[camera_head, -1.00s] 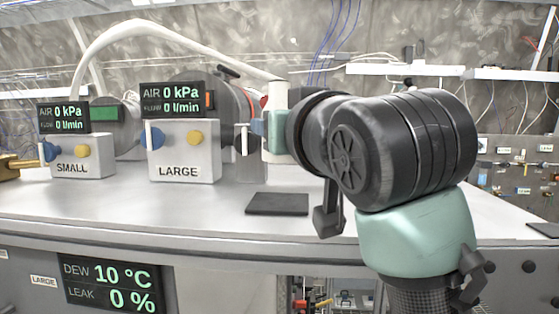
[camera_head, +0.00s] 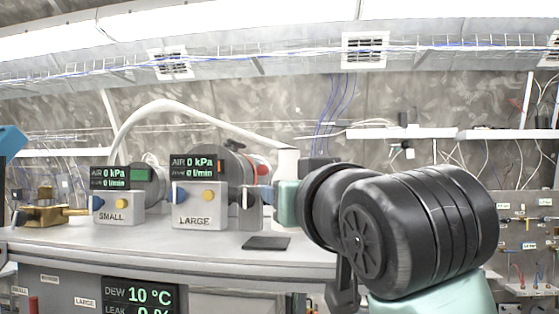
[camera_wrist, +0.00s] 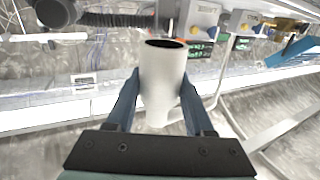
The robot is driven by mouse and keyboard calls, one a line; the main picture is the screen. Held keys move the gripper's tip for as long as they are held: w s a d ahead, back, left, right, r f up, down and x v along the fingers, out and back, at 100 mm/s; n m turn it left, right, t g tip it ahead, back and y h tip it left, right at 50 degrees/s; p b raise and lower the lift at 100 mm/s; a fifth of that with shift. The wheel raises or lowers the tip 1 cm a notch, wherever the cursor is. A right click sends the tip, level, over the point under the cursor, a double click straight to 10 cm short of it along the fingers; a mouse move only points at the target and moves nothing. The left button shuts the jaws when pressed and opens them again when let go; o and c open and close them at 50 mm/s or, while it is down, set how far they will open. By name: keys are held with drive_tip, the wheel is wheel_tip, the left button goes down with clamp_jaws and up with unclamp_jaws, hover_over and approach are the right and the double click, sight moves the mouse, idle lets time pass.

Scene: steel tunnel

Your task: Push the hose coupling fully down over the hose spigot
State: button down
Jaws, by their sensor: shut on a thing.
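The hose coupling (camera_wrist: 163,82) is a white, slightly tapered sleeve with a dark round opening, gripped between my blue fingers in the wrist view. My gripper (camera_wrist: 160,105) is shut on it. In the head view the white coupling (camera_head: 287,161) stands at the end of the pale hose (camera_head: 190,112), and my wrist and arm hide most of the gripper. A grey round stub (camera_wrist: 57,12) shows at the top left of the wrist view, apart from the coupling; I cannot tell whether it is the spigot.
The boxes marked SMALL (camera_head: 118,209) and LARGE (camera_head: 199,206) stand on the grey bench (camera_head: 150,238), left of my arm. A dark flat pad (camera_head: 266,243) lies on the bench front. A brass fitting (camera_head: 45,212) is at far left. A black ribbed hose (camera_wrist: 118,19) is near the stub.

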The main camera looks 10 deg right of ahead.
drive_tip(key=s+a+f, duration=0.4)
drive_tip(key=s+f, duration=0.2)
drive_tip(key=f, duration=1.5)
drive_tip(key=s+a+f, duration=0.4)
drive_tip(key=s+f, duration=0.2)
drive_tip(key=f, duration=1.5)
drive_tip(key=s+a+f, duration=0.4)
drive_tip(key=s+f, duration=0.1)
drive_tip(key=f, duration=1.6)
drive_tip(key=shift+s+a, duration=0.15)
drive_tip(key=shift+s, duration=0.25)
